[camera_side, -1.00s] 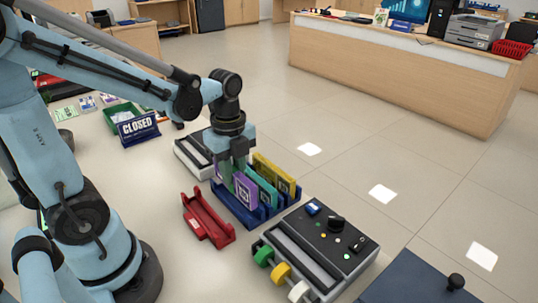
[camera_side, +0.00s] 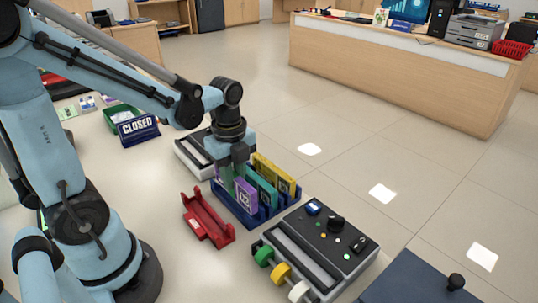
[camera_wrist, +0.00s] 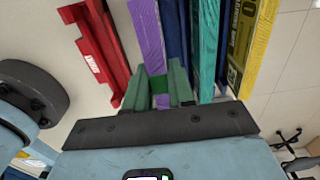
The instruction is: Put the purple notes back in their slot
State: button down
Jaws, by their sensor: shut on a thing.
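The purple notes (camera_side: 246,196) stand upright at the near-left end of the blue slotted rack (camera_side: 262,219), beside the teal notes (camera_side: 264,189). My gripper (camera_side: 228,181) points down over that end of the rack and is shut on the purple notes. In the wrist view the green fingers (camera_wrist: 160,92) close around the purple notes (camera_wrist: 148,35), next to the rack's blue wall (camera_wrist: 176,38). Whether the bundle's lower edge rests on the slot floor is hidden.
Yellow notes (camera_side: 281,172) stand in the rack's far slot. An empty red holder (camera_side: 208,222) lies left of the rack. A machine with knobs (camera_side: 318,246) is at the right front, and a grey device (camera_side: 190,155) stands behind. A CLOSED sign (camera_side: 138,129) is farther back.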

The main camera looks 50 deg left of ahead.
jog(key=shift+f, duration=1.45)
jog(key=c, duration=0.9)
grip_release()
jog(key=shift+r, duration=3.5)
